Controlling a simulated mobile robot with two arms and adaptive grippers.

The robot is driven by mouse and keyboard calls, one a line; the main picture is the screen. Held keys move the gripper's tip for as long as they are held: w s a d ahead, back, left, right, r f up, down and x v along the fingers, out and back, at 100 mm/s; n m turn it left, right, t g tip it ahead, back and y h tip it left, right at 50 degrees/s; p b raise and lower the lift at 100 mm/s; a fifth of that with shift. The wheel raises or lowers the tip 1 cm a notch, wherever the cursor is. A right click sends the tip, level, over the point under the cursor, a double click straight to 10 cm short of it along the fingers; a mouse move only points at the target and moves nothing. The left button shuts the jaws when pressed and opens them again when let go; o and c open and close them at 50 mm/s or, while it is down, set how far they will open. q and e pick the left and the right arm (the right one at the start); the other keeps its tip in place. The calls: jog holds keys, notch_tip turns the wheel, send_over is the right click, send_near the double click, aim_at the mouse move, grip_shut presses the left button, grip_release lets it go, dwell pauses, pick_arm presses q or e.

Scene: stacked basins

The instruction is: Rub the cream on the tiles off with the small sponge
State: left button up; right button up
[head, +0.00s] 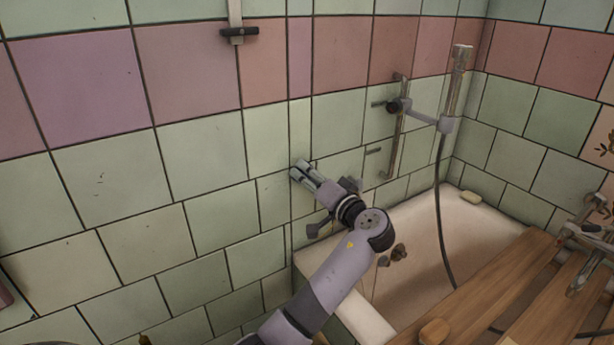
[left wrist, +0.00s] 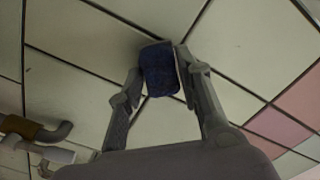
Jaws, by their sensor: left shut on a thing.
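The tiled wall (head: 200,145) is pale green with a pink and mauve band. My left gripper (head: 303,170) reaches up to the green tiles left of the shower fittings. In the left wrist view the left gripper (left wrist: 162,78) is shut on the small dark blue sponge (left wrist: 160,68). The sponge is at the tile wall (left wrist: 90,50); whether it touches cannot be told. The sponge cannot be made out in the head view. I cannot make out any cream on the tiles; the sponge and gripper hide part of the wall. My right gripper is not in view.
A bathtub (head: 345,308) stands below my left arm, with wooden boards (head: 500,285) across it. A shower mixer and rail (head: 398,125) with a hanging hose (head: 438,215) are to the right. A bracket (head: 239,35) is above.

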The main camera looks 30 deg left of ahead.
pick_arm(q)
jog(key=shift+s+d, duration=0.1)
jog(key=shift+d, duration=0.2)
jog(key=v, duration=0.5)
jog(key=shift+d, duration=0.15)
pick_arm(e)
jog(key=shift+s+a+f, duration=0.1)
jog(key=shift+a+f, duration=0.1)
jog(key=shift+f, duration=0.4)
pick_arm(q)
jog(key=v, duration=0.3)
jog(key=shift+s, duration=0.1)
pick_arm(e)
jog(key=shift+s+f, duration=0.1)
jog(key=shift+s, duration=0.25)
